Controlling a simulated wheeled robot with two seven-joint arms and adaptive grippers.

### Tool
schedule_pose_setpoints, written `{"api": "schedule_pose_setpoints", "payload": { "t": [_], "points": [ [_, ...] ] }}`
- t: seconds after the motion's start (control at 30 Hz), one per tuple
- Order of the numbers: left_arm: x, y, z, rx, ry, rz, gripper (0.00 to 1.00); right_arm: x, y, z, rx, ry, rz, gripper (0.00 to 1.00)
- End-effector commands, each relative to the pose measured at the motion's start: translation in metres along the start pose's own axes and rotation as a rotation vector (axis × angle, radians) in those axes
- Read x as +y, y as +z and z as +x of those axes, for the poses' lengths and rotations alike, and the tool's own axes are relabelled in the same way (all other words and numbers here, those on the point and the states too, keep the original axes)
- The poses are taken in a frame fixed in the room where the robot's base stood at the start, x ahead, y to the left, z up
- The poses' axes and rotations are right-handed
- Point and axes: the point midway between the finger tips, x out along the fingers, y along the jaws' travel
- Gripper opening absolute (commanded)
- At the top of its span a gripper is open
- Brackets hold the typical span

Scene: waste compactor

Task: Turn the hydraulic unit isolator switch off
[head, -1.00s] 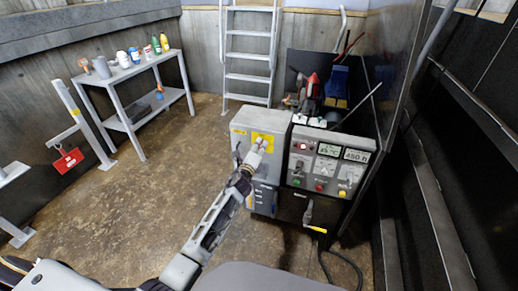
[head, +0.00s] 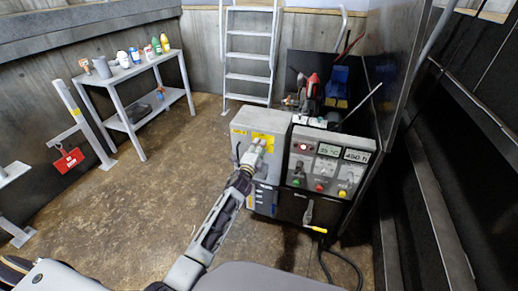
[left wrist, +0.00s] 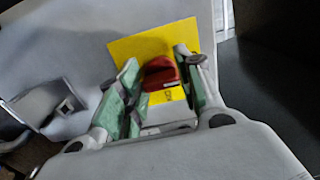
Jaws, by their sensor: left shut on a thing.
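The isolator switch is a red knob (left wrist: 160,72) on a yellow plate (left wrist: 132,48), seen in the left wrist view. The plate (head: 262,136) also shows in the head view, on the front of the grey cabinet (head: 240,140). My left gripper (head: 257,150) is at this plate and hides the knob in the head view. In the left wrist view its green-padded fingers stand on either side of the red knob, and the gripper is shut on it. My right gripper is in neither current view.
A control panel (head: 326,172) with lit displays, buttons and a lit red lamp stands directly right of the cabinet. A yellow-ended lever (head: 314,229) hangs below it. A ladder (head: 248,60) and bottle-laden shelf (head: 125,75) stand behind.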

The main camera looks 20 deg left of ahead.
Motion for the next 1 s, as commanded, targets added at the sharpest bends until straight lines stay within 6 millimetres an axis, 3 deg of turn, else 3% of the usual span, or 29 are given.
{"api": "schedule_pose_setpoints", "payload": {
  "t": [0.13,0.17,0.3,0.73,1.0],
  "points": [
    [0.001,0.001,0.000,-0.002,0.002,-0.001,0.12,0.000,-0.001,-0.001,0.001,0.000,0.000,0.40],
    [0.001,0.001,0.000,-0.002,0.002,-0.001,0.39,0.000,-0.001,-0.001,0.000,0.000,0.000,0.40],
    [0.001,0.001,0.000,-0.001,0.002,0.000,0.57,0.000,-0.001,-0.001,-0.001,0.000,0.000,0.40],
    [0.000,0.000,-0.002,0.000,0.000,0.001,0.57,0.002,0.003,0.000,-0.007,0.002,0.000,0.40],
    [0.001,0.000,-0.014,0.000,0.001,0.002,0.57,0.001,0.002,0.000,-0.005,0.001,0.000,0.40]
  ]
}}
